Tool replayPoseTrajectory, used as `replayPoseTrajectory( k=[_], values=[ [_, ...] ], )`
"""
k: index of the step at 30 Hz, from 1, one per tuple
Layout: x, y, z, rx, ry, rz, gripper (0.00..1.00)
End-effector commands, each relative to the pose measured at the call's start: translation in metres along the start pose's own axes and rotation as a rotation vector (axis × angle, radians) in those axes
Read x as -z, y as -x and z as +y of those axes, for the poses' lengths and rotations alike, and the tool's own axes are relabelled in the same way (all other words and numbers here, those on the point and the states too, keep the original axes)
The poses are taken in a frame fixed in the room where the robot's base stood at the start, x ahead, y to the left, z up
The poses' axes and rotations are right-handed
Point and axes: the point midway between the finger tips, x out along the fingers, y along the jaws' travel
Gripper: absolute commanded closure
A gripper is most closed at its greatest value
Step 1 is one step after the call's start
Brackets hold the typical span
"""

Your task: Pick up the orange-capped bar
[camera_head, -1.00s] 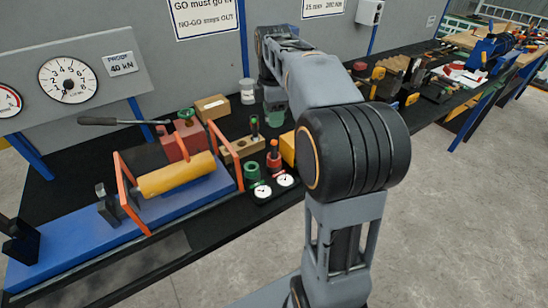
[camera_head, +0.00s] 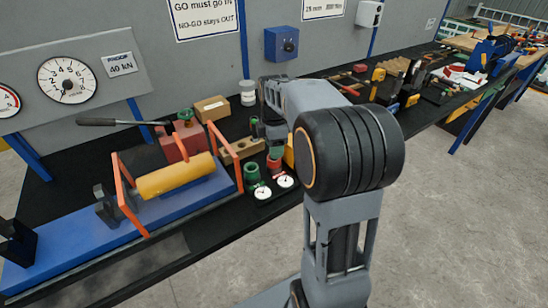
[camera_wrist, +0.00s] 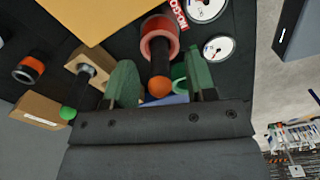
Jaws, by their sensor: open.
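The orange-capped bar (camera_wrist: 160,70) shows in the wrist view as a dark rod with a round orange end, standing in a red ring (camera_wrist: 160,28). My gripper (camera_wrist: 160,77) has its two green fingers apart, one on each side of the bar, with gaps visible. The orange cap lies between the fingers, near the gripper body. In the head view my gripper (camera_head: 268,133) is low over the bench above the red ring (camera_head: 275,164), and it largely hides the bar there.
A green ring (camera_head: 251,172) and two white dials (camera_head: 262,192) sit close by. A cardboard box (camera_head: 212,108) and white tub (camera_head: 247,93) stand behind.

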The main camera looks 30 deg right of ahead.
Motion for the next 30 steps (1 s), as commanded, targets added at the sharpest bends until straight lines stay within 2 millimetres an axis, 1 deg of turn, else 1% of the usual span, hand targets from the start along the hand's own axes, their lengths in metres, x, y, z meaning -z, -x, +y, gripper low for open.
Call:
replayPoseTrajectory(
  k=[7,8,23,24,30],
  values=[
    [0.0000,-0.0013,0.0001,-0.001,0.000,0.000,0.49],
    [0.0000,-0.0012,0.0001,-0.001,0.000,0.000,0.51],
    [0.0000,-0.0009,0.0001,-0.001,0.000,0.000,0.99],
    [0.0000,-0.0009,0.0001,-0.001,0.000,0.000,1.00],
    [0.0000,-0.0004,0.0003,-0.002,0.000,0.000,1.00]
  ],
)
